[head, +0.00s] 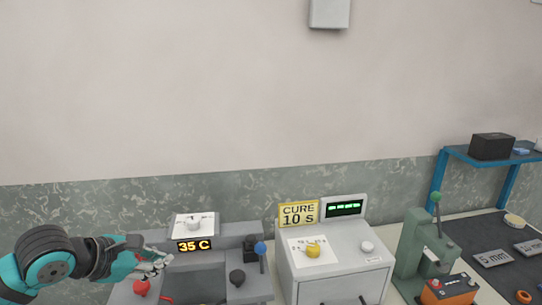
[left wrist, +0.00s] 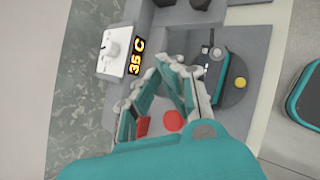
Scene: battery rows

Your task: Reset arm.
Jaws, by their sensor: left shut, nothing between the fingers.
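My left gripper (head: 160,262) is in the lower left of the head view, in front of the grey machine with the orange "35 C" display (head: 194,245). Its fingers are shut with nothing between them. In the left wrist view the fingertips (left wrist: 166,66) come together beside the same display (left wrist: 136,57). A red knob (head: 141,287) shows just below the gripper in the head view, and red also shows between the finger links in the wrist view (left wrist: 173,120). My right gripper is not in view.
A grey curing box (head: 335,270) with a "CURE 10 s" sign (head: 298,214) stands right of the machine. Further right are a green press (head: 412,250), an orange battery (head: 450,290) and a blue shelf (head: 512,187).

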